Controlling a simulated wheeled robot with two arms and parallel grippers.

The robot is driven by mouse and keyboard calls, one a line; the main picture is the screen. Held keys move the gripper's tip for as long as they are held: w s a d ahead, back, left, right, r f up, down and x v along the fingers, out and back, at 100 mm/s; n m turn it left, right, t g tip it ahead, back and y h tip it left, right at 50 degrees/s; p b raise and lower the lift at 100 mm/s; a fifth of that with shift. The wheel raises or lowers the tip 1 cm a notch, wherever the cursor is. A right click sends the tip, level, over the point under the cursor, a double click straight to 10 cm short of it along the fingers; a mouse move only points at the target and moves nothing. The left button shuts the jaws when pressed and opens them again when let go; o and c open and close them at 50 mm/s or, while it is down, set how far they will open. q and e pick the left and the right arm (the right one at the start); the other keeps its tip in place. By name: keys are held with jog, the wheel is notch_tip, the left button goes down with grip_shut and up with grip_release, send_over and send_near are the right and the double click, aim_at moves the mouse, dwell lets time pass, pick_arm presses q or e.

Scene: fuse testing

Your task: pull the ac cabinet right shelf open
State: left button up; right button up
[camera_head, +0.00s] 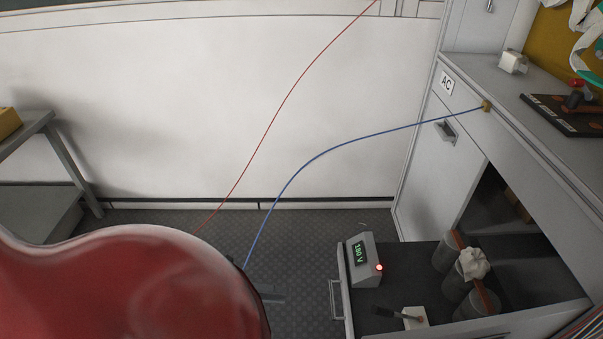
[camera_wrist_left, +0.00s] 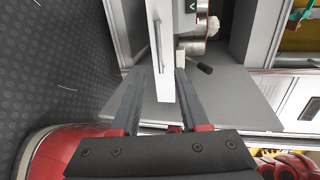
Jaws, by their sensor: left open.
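The AC cabinet stands at the right of the head view, with its "AC" label (camera_head: 446,83) on the upper front. Its low shelf (camera_head: 408,252) is pulled out of the cabinet opening, and its white front panel carries a bar handle (camera_head: 336,300). In the left wrist view the front panel (camera_wrist_left: 165,75) and its handle (camera_wrist_left: 157,46) show ahead. My right gripper is not visible.
The shelf bears a meter (camera_head: 363,262) reading about 180 V, several grey cylinders and a black-handled tool (camera_head: 401,315). A blue cable (camera_head: 320,155) and a red cable (camera_head: 275,115) cross the view. A grey bench (camera_head: 62,150) is left. Floor between is clear.

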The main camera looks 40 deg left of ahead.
pick_arm(q)
jog(key=v, duration=0.3)
jog(key=shift+s+a+r, duration=0.1)
jog(key=shift+s+a, duration=0.15)
dwell(0.5)
